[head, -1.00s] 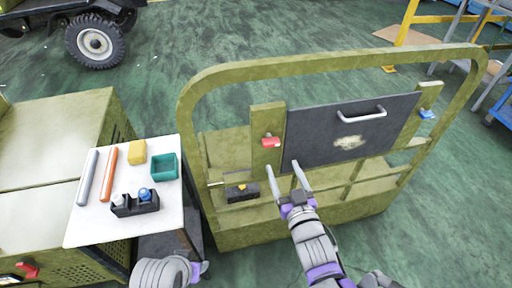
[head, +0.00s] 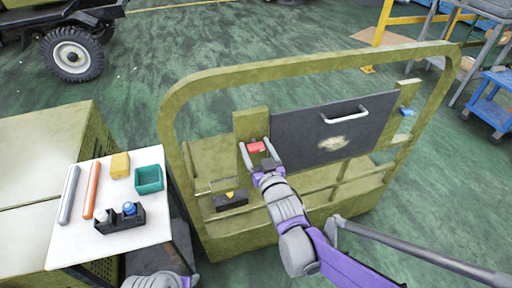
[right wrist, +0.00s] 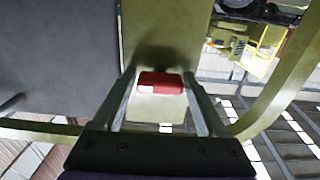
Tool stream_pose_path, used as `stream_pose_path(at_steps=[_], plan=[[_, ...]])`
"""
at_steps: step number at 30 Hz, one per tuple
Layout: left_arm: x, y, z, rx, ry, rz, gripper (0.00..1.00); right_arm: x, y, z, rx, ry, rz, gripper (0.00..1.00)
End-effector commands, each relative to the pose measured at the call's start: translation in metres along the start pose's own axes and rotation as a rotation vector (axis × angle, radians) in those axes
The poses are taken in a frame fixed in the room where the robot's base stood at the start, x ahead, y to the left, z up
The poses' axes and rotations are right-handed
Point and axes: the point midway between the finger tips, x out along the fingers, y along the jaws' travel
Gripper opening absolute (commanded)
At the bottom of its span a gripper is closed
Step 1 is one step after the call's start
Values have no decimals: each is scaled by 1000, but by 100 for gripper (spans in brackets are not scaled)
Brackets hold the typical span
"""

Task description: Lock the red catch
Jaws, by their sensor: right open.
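The red catch (head: 256,147) sits on the olive post at the left edge of the dark panel (head: 300,138). My right gripper (head: 255,144) is at the catch, with one finger on either side of it. In the right wrist view the red catch (right wrist: 161,83) lies between the two open fingers (right wrist: 160,85), with a visible gap at least on the right. I cannot tell whether a finger touches it. Part of my left arm shows at the bottom edge of the head view; its gripper does not show.
A blue catch (head: 408,111) is on the panel's right post. The panel has a pale handle (head: 345,115). An olive frame (head: 300,66) arches around it. A black box (head: 231,200) sits on the frame's lower left. A white table (head: 75,243) with several items stands left.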

Motion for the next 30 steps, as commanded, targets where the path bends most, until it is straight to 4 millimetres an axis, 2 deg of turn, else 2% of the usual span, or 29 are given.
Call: stream_pose_path(at_steps=[3, 12, 15, 23, 30], plan=[[0, 0, 0, 0, 0, 0, 50, 0, 0, 0, 0, 0, 0, 75], [0, 0, 0, 0, 0, 0, 50, 0, 0, 0, 0, 0, 0, 21], [0, 0, 0, 0, 0, 0, 50, 0, 0, 0, 0, 0, 0, 7], [2, 0, 1, 0, -1, 0, 50, 0, 0, 0, 33, 0, 0, 7], [9, 0, 3, 0, -3, 0, 50, -1, 0, 1, 162, -1, 0, 7]])
